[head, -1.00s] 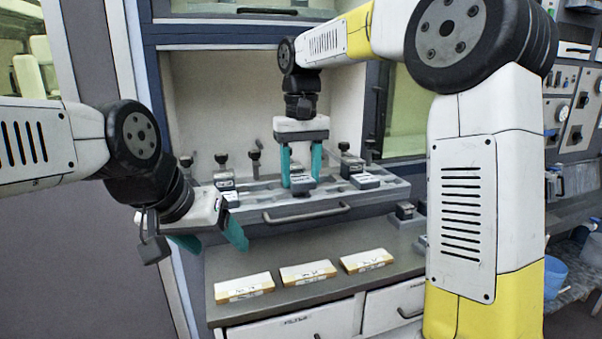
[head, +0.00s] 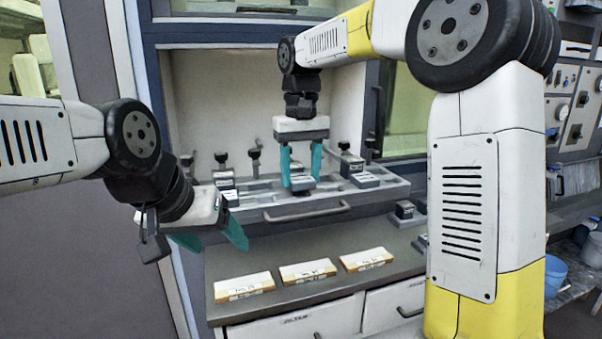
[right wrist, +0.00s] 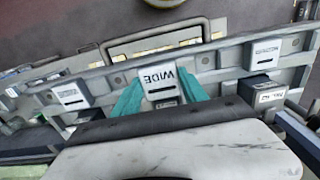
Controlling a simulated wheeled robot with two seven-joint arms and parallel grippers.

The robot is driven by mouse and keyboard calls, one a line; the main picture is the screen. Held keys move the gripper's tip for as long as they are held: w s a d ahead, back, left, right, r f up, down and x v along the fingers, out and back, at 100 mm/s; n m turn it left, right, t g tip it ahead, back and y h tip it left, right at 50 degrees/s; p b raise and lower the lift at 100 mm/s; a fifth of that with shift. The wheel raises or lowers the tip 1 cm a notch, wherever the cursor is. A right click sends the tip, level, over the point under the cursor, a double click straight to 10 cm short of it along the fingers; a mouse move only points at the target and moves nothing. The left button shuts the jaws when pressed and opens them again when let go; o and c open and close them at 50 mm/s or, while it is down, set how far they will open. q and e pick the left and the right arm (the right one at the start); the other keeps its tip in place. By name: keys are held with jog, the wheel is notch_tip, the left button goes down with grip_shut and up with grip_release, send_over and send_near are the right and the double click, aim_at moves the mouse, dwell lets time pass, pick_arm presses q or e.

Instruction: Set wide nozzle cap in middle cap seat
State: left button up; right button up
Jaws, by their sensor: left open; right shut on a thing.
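My right gripper (head: 300,173) points straight down over the middle of the grey seat tray (head: 270,212). It is shut on the wide nozzle cap (head: 301,184), a small grey block. In the right wrist view the cap (right wrist: 162,84) shows a white label reading WIDE between the teal fingers (right wrist: 161,98). The cap is at the tray's middle position; I cannot tell whether it touches the seat, which is hidden beneath it. My left gripper (head: 210,240) is open and empty, left of the tray's front.
Labelled blocks stand on the tray at left (head: 226,183) and right (head: 362,179), with black-knobbed clamps behind. The tray has a front handle (head: 307,213). Three label cards, one in the middle (head: 307,271), lie on the counter (head: 225,262). Grey blocks (head: 405,212) sit at the counter's right.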

jog(key=shift+f, duration=0.85)
dwell(0.3)
jog(key=o, duration=1.6)
jog(key=shift+o, duration=0.2)
jog(key=shift+r, duration=0.1)
notch_tip(320, 180, up, 7)
jog(key=shift+f, duration=0.1)
jog(key=shift+s+d+r, duration=0.1)
jog(key=shift+d+r, duration=0.1)
jog(key=shift+r, duration=0.15)
jog(key=s+d+f+m+t+y, duration=0.1)
jog(key=s+d+f+t, duration=0.2)
jog(key=s+d+f, duration=0.2)
jog(key=s+d+f+m+t+y, duration=0.1)
jog(key=s+d+f, duration=0.4)
jog(key=s, duration=0.9)
jog(key=d+m+t, duration=0.1)
jog(key=d+t, duration=0.1)
jog(key=d, duration=0.1)
jog(key=shift+s+d+f, duration=0.15)
jog(key=shift+d, duration=0.25)
